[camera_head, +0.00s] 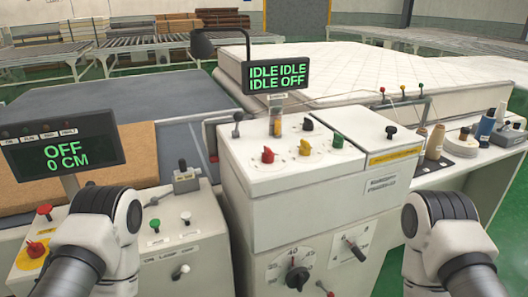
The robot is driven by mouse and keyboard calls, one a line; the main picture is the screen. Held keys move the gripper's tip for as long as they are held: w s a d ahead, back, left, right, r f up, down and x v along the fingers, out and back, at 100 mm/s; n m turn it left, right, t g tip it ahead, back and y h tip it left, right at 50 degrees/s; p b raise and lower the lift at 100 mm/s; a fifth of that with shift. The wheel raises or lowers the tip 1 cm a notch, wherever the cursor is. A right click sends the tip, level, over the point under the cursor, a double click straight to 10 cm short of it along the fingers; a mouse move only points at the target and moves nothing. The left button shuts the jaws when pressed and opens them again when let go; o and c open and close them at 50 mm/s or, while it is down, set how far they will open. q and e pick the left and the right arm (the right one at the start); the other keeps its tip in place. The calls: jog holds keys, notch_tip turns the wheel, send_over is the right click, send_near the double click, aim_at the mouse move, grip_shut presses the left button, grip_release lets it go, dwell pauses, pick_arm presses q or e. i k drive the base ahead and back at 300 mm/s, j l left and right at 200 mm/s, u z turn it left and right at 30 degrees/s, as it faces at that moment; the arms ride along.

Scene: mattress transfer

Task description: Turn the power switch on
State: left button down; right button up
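No label that I can read names the power switch. A red rotary knob on a yellow plate (36,249) is at the far left, below a display (62,152) reading "OFF 0 CM". The middle cabinet (262,216) carries a red knob (267,155), a yellow knob (305,147) and a green knob (338,141) on top. Its front has a black dial (297,277) with numbers and a lever-like rotary switch (355,248). Its display (278,75) reads "IDLE IDLE IDLE OFF". Both my arms show at the bottom left and bottom right, but neither gripper is in view.
A red mushroom button (44,210), small toggles and a black-topped lever (183,170) sit on the left panel. A white mattress (390,70) lies behind the cabinet. Thread spools (486,124) stand on the right shelf. Roller tables (160,45) are at the back.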

aim_at(35, 250)
jog(key=u, duration=1.6)
